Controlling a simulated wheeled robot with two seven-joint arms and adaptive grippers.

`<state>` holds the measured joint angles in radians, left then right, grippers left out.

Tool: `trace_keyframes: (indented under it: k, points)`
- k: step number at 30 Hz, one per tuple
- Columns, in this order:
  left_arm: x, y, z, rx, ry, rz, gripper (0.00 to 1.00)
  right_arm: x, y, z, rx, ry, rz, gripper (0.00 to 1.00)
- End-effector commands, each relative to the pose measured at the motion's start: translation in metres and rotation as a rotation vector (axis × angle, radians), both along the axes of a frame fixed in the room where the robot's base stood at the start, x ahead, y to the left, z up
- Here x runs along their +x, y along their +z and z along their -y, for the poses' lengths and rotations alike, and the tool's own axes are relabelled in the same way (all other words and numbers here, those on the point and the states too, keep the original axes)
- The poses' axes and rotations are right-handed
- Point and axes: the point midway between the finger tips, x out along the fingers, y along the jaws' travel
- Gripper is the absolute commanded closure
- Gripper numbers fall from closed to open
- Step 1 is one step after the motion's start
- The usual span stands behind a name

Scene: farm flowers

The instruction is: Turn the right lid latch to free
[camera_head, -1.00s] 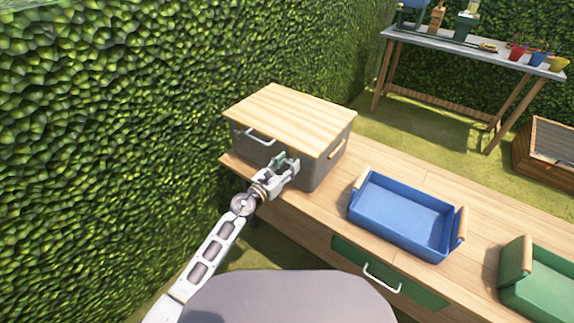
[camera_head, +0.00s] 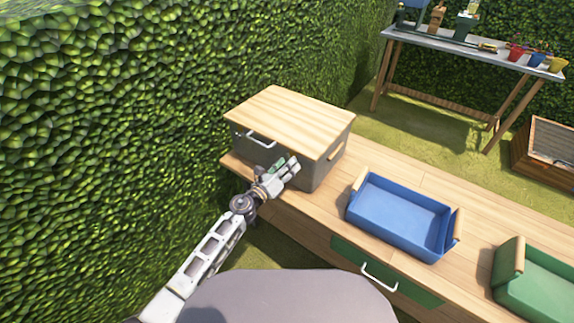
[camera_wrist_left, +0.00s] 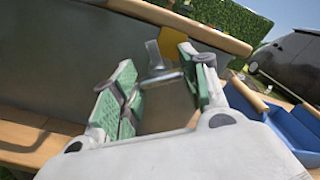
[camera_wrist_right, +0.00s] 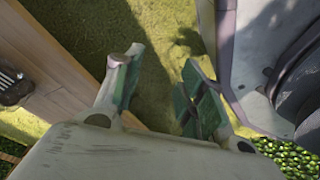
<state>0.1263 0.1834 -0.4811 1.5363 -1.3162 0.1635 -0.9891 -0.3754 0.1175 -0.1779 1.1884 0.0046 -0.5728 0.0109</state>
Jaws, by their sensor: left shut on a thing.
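A grey box (camera_head: 322,174) with a wooden lid (camera_head: 291,116) stands at the left end of the wooden bench. My left gripper (camera_head: 291,168) is at the box's front face, below the lid's right part, and hides what is behind it. In the left wrist view a small metal latch (camera_wrist_left: 160,77) sits between the green-padded fingers, just under the lid's edge (camera_wrist_left: 190,22). The left gripper is shut on it. A yellow patch (camera_wrist_left: 178,64) shows beside the latch. My right gripper (camera_wrist_right: 158,68) shows only in its own wrist view, open and empty, over grass.
A blue crate (camera_head: 400,214) and a green crate (camera_head: 540,295) stand to the right on the bench (camera_head: 325,215). A hedge (camera_head: 130,130) runs along the left.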

Motion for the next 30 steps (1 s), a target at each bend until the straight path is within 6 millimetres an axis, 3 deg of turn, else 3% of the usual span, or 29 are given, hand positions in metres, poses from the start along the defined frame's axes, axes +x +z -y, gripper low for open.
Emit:
trace_keyframes:
  k: [6, 30]
  points:
    - [0.0, 0.0, -0.001, -0.165, 0.001, -0.123, 0.8, -0.015, -0.011, 0.011, -0.007, -0.001, 0.009, 0.6]
    - [0.001, -0.002, -0.002, -0.714, 0.002, -0.521, 0.8, -0.073, -0.022, 0.04, -0.038, 0.009, -0.044, 0.6]
